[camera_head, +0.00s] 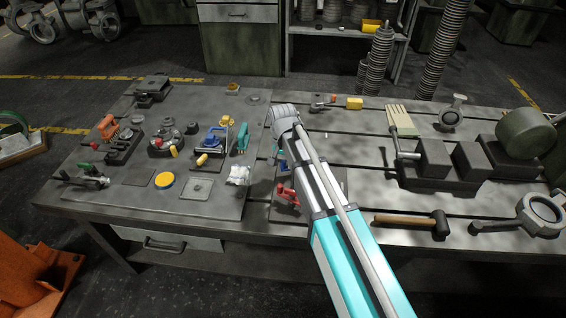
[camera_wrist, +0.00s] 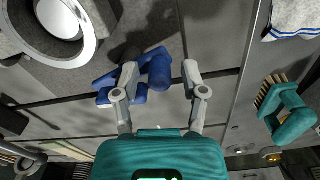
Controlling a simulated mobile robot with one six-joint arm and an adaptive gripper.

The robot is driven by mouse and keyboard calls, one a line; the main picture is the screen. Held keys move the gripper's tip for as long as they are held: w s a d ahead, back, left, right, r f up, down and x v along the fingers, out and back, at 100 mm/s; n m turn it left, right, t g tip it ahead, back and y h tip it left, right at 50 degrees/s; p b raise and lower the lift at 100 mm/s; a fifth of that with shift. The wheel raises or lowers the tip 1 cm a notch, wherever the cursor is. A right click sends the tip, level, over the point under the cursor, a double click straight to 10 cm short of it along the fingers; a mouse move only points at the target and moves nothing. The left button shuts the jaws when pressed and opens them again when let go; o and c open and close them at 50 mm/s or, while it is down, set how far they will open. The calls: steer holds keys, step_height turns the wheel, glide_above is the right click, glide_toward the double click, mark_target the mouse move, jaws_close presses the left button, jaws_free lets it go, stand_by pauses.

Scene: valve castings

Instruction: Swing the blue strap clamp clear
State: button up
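In the wrist view, the blue strap clamp (camera_wrist: 159,75) lies on a dark grey surface beside a casting with a round bore (camera_wrist: 65,48). A rounded blue end of it stands between the two fingertips of my gripper (camera_wrist: 160,70), with a gap on each side. My gripper is open. I cannot tell how far below the fingertips the clamp lies. Part of the clamp is hidden behind the left finger. In the head view, my arm hides most of the gripper and the casting; a bit of blue (camera_head: 283,164) shows left of the arm.
In the wrist view, a teal-handled brush (camera_wrist: 289,117) and a white cloth (camera_wrist: 296,20) lie at right. In the head view, a red clamp (camera_head: 287,193) sits left of my arm.

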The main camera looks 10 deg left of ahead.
jaws_close()
steer(key=shift+s, duration=0.1)
steer(key=shift+s+d+n, duration=0.15)
steer(key=shift+s+n, duration=0.05)
steer(key=shift+n, duration=0.8)
steer(key=shift+o, duration=1.2)
jaws_free()
steer(key=shift+w+m, duration=0.1)
steer(key=shift+m, duration=0.2)
